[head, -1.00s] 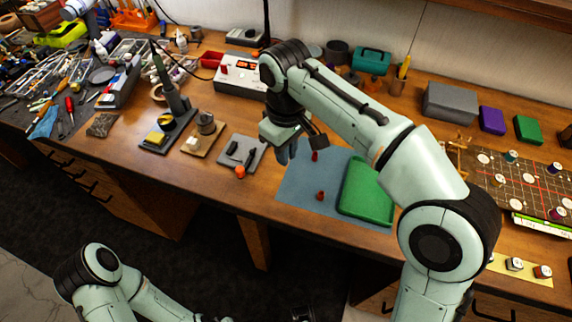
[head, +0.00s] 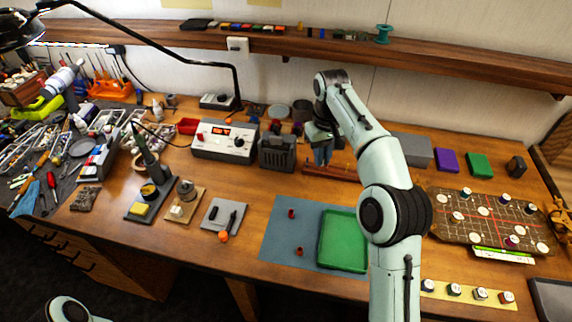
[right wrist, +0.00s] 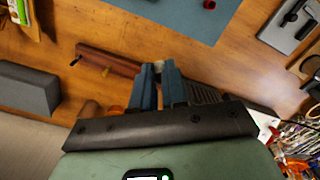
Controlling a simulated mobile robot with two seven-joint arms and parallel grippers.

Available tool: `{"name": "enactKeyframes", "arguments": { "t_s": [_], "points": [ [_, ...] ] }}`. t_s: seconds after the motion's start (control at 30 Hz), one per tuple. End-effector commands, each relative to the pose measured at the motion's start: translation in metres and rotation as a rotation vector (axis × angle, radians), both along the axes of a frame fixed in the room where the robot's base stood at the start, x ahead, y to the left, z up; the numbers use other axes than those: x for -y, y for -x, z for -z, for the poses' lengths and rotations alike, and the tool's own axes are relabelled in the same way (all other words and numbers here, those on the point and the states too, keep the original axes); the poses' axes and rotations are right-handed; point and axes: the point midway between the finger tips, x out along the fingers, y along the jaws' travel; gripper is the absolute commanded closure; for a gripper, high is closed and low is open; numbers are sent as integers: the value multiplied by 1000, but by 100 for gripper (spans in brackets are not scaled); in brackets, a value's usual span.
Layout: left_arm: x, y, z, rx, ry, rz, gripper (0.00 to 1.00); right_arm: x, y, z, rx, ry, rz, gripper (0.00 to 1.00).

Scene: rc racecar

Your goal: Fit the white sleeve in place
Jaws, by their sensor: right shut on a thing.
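My right gripper (head: 322,158) is at the back of the bench, low over a dark reddish-brown wooden block (head: 345,173). In the right wrist view its blue fingers (right wrist: 160,72) are close together, with a small pale piece (right wrist: 159,66) showing between their tips. This may be the white sleeve; most of it is hidden by the fingers. The wooden block also shows in the right wrist view (right wrist: 108,60), beside the fingertips. My left gripper is out of view.
A dark ridged device (head: 277,153) stands just left of the gripper. Two small red pieces (head: 291,214) lie on the blue mat (head: 275,240), beside the green tray (head: 344,240). A grey box (head: 411,150) is to the right.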

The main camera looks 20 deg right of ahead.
Motion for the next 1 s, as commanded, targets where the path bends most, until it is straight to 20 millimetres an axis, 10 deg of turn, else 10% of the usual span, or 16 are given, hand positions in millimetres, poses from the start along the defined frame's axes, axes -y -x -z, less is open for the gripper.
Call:
{"name": "enactKeyframes", "arguments": {
  "t_s": [0.2,0.4,1.0],
  "points": [
    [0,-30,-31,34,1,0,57,104,-11,15,11,10,250,100],
    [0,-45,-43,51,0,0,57,162,-6,27,22,19,387,100],
    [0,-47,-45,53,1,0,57,180,-1,69,22,22,431,100]
  ]
}}
